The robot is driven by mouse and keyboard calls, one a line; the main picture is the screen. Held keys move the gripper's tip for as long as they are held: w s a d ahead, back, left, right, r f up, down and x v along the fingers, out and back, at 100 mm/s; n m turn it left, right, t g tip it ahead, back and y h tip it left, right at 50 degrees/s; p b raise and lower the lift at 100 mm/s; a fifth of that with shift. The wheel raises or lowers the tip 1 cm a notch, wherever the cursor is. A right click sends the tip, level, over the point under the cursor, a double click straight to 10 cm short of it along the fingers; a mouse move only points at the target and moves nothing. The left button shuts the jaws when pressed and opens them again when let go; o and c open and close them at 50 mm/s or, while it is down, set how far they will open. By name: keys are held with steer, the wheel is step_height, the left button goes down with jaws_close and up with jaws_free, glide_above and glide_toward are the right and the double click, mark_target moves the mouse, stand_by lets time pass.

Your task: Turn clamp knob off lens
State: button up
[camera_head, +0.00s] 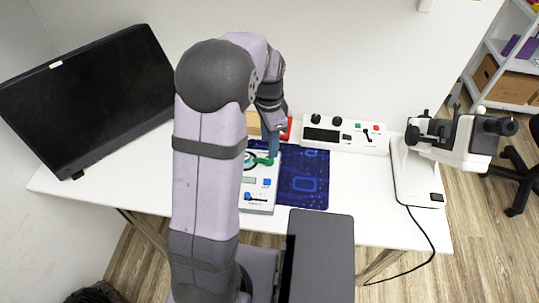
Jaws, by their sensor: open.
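A small white device (258,203) lies on the table, partly hidden behind my arm. At its far end is a green part (264,161), possibly the clamp knob, with a dark round piece with a teal rim, possibly the lens (249,158), just to its left. They are too small and too covered to tell apart surely. My gripper (273,154) points down right at the green part. It is open, and I cannot tell whether its fingers touch the part.
A blue patterned mat (303,182) lies right of the device. Behind stand a white control box (345,134), a red object (289,127) and a tan block (253,124). A black monitor (90,95) stands left, a white optical instrument (460,140) right. The white table (365,185) is bare between mat and instrument.

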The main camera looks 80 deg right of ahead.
mark_target(263, 161)
steer(key=shift+f+p, duration=0.5)
steer(key=shift+f, duration=3)
steer(key=c, duration=1)
